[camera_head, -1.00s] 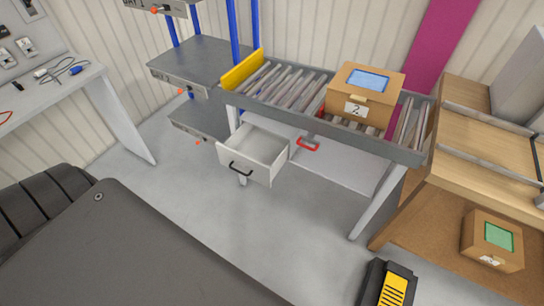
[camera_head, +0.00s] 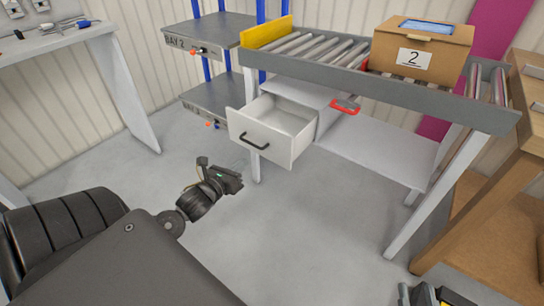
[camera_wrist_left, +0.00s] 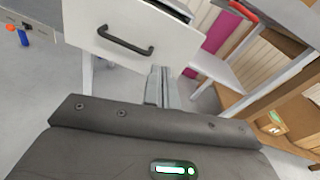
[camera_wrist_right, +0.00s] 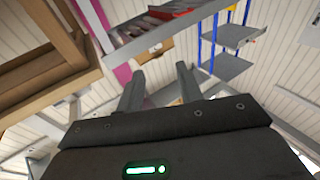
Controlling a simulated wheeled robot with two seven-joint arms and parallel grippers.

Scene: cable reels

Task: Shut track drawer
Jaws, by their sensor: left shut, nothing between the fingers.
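The white track drawer (camera_head: 262,134) stands pulled out below the left end of the roller track (camera_head: 330,62). Its front panel has a black bar handle (camera_head: 254,142). My left gripper (camera_head: 236,180) is shut and empty, below and in front of the drawer, apart from it. In the left wrist view the shut fingertips (camera_wrist_left: 160,84) point toward the lower edge of the drawer front (camera_wrist_left: 165,35), with the handle up and left of them. In the right wrist view my right gripper (camera_wrist_right: 158,88) is open and empty, with the track (camera_wrist_right: 165,35) beyond it.
A cardboard box labelled 2 (camera_head: 420,55) sits on the track. A red handle (camera_head: 345,105) hangs under it. A blue-post rack (camera_head: 205,30) stands behind left. A wooden shelf unit (camera_head: 490,185) is at right. Floor before the drawer is clear.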

